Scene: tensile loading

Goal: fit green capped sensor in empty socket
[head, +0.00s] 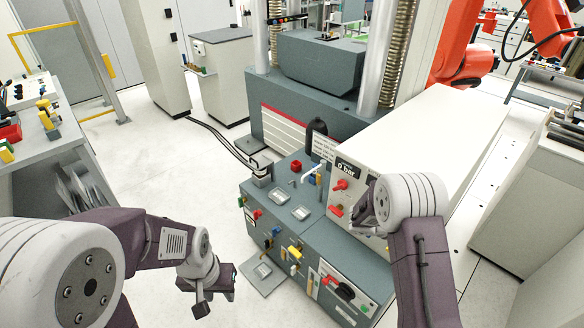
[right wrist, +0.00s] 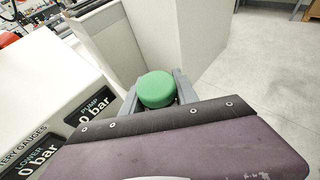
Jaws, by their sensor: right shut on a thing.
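The green capped sensor (right wrist: 157,89) shows in the right wrist view, its round green cap facing the camera. My right gripper (right wrist: 158,98) is shut on it, with a grey finger on either side of the cap. In the head view the right gripper and the sensor are hidden behind my right arm. My left gripper (head: 207,288) hangs low in the head view, left of the grey cabinet, with nothing visible in it; its finger gap is unclear. I cannot make out the empty socket for certain in either view.
The grey cabinet (head: 292,233) carries coloured fittings and a red-handled valve. Beside it stands a white unit (head: 440,125), whose gauge panel (right wrist: 40,135) reads 0 bar in the wrist view. The testing machine (head: 320,70) stands behind. Open floor (head: 165,165) lies to the left.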

